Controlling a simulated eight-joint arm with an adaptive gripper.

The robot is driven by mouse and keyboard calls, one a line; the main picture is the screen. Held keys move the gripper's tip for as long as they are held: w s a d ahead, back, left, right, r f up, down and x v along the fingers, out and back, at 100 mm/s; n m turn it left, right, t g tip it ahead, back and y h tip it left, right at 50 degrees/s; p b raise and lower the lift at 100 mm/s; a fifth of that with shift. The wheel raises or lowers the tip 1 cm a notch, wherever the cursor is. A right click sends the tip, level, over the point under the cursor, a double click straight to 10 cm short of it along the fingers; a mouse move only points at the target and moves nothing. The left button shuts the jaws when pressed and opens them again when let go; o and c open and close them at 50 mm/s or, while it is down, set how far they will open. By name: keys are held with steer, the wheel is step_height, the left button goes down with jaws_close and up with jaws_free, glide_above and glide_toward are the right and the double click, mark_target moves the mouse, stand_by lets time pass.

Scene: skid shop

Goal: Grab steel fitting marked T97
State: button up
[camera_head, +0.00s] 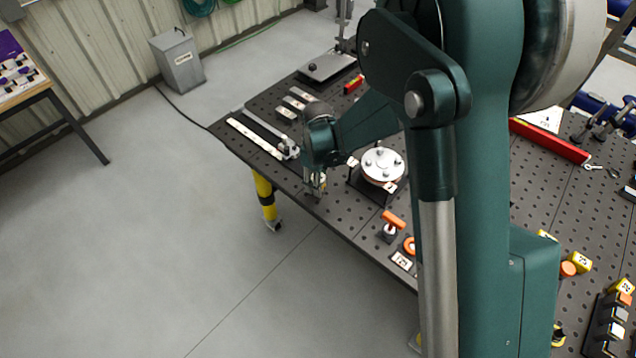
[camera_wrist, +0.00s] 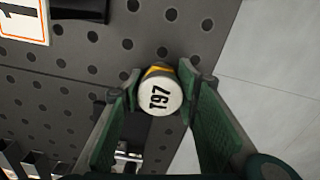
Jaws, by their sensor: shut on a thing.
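The steel fitting marked T97 (camera_wrist: 159,96) shows in the wrist view as a round whitish top with black lettering and a yellow-orange band behind it. My gripper (camera_wrist: 160,100) is shut on it, with one green finger on each side. In the head view my gripper (camera_head: 315,186) is at the near left edge of the perforated table. The fitting is mostly hidden by the gripper there. I cannot tell whether the fitting touches the table.
The dark perforated table (camera_head: 480,195) carries a round flanged part (camera_head: 382,166) just right of my gripper. A long steel rule (camera_head: 255,138) lies to its left. An orange-handled tool (camera_head: 392,222) stands nearer. Open floor (camera_head: 150,240) lies left of the table.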

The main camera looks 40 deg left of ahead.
steer(key=shift+r, duration=0.1)
steer(key=shift+r+b, duration=0.4)
steer(key=shift+r, duration=4.5)
